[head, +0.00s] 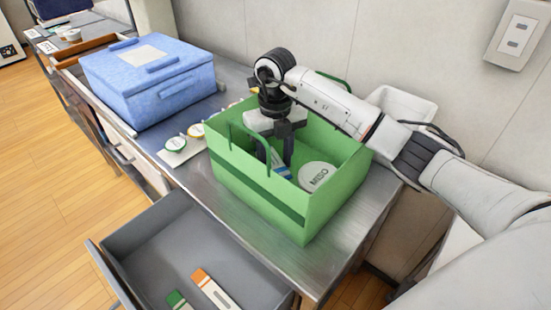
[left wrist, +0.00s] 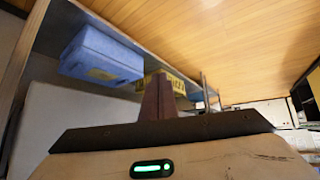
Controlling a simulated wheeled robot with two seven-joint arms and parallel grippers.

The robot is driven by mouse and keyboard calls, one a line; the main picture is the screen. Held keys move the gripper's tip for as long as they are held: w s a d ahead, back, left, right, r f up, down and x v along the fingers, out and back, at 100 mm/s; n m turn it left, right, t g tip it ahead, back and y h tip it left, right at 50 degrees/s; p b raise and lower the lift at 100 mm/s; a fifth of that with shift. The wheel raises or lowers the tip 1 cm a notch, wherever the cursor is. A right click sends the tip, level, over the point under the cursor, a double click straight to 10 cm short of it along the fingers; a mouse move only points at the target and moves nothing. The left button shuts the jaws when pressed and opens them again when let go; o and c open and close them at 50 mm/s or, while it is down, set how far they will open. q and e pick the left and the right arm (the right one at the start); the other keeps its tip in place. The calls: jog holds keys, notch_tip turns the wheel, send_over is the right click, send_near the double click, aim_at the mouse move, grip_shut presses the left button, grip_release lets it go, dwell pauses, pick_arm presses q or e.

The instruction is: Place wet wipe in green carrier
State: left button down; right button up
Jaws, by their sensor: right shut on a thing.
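The green carrier (head: 290,205) stands on the metal counter, open at the top. My right gripper (head: 275,156) points down inside it, shut on a blue-and-white packet (head: 282,170), which looks like the wet wipe. The carrier's front wall hides the packet's lower end, so I cannot tell whether it touches the bottom. A round white tub marked MISO (head: 317,177) sits in the carrier, right of the packet. My left gripper (left wrist: 165,88) shows in the left wrist view, its fingers together and empty. It is outside the head view.
A blue lidded box (head: 150,85) stands at the left on the counter (head: 190,185). Small round-lidded cups (head: 176,145) lie between box and carrier. An open grey drawer (head: 165,245) in front holds an orange-ended packet (head: 214,289) and a green-ended one (head: 178,301). A wall is behind.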

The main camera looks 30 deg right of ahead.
aim_at(275, 166)
jog(key=shift+f, duration=0.15)
jog(key=o, duration=1)
notch_tip(275, 166, up, 12)
jog(key=shift+r, duration=0.2)
